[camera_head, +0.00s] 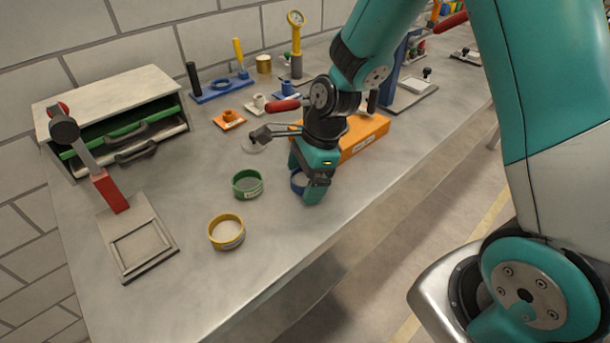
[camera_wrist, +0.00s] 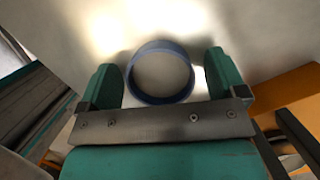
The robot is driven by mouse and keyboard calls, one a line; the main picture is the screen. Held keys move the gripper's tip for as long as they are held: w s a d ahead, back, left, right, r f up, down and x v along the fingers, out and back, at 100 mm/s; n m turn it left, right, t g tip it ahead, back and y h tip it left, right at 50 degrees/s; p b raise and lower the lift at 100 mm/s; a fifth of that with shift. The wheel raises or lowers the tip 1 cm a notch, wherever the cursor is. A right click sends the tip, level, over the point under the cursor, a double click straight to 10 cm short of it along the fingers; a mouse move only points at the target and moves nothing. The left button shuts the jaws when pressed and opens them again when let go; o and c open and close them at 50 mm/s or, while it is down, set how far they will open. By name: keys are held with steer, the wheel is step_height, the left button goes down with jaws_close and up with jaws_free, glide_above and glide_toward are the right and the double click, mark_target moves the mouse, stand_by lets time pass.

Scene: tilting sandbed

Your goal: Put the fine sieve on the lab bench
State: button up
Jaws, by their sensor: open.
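A blue ring-shaped sieve (camera_head: 297,183) stands on the grey lab bench (camera_head: 190,215), partly hidden behind my gripper (camera_head: 312,188). In the wrist view the blue sieve (camera_wrist: 160,100) lies between the two green fingers of my gripper (camera_wrist: 163,78), with a gap on each side. My gripper is open, pointing down at the sieve. A green sieve (camera_head: 247,195) and a yellow sieve (camera_head: 227,245) stand on the bench to the left. Their labels are too small to read, so I cannot tell which sieve is the fine one.
An orange box (camera_head: 365,135) lies just behind my gripper. A drawer cabinet (camera_head: 110,90) and a red-handled press with a square frame (camera_head: 140,245) stand at the left. Small fixtures (camera_head: 230,120) line the back. The bench front is clear.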

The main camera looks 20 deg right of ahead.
steer(key=shift+r, duration=0.1)
steer(key=v, duration=1.1)
steer(key=s+a+r+n, duration=0.4)
steer(key=s+n, duration=0.5)
steer(key=n, duration=0.4)
steer(key=s+a+r+n, duration=0.3)
steer(key=s+n, duration=0.6)
steer(key=n, duration=0.4)
steer(key=shift+s+a+r+y+p, duration=0.2)
steer(key=shift+a+r+y+p, duration=0.2)
steer(key=shift+r, duration=0.35)
